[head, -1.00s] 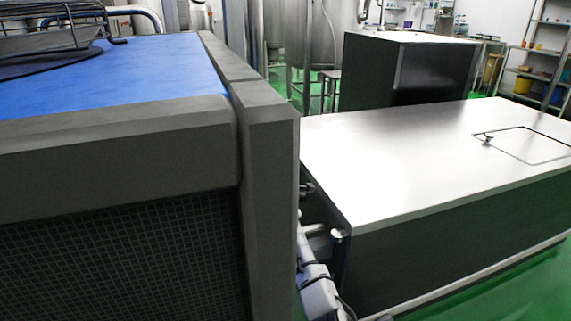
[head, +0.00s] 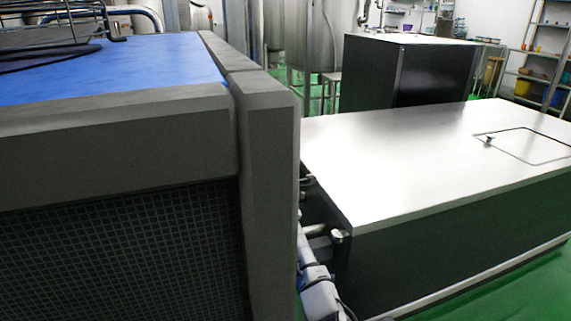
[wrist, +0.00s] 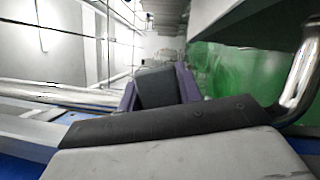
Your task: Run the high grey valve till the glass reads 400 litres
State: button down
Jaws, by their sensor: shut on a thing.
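My gripper (wrist: 160,84) shows in the wrist view, beyond its broad grey and black body. It is shut on a dark grey block (wrist: 156,89), with purple edges on both sides of it. The block looks like the grey valve's handle, but the rest of the valve cannot be made out. How far the handle is turned cannot be told. No glass with a readable litre scale shows in either view. The gripper does not show clearly in the head view.
In the head view, a large grey casing with a blue top (head: 150,65) fills the left. A steel-topped bench (head: 410,155) stands at the right, with a dark cabinet (head: 405,72) behind it. A bent steel pipe (wrist: 303,70) runs close by at the wrist view's right.

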jog(key=shift+a+r+n+t+y+b, duration=0.2)
jog(key=shift+r+n+t, duration=0.1)
jog(key=shift+n, duration=0.4)
jog(key=shift+a+r+n+t+y+b, duration=0.1)
jog(key=shift+r+n+t+b, duration=0.15)
jog(key=shift+n, duration=0.45)
jog(key=shift+s+r, duration=0.1)
jog(key=c, duration=1)
grip_release()
jog(key=shift+o, duration=0.2)
jog(key=p+v, duration=0.2)
jog(key=v, duration=1.1)
jog(key=shift+s, duration=0.4)
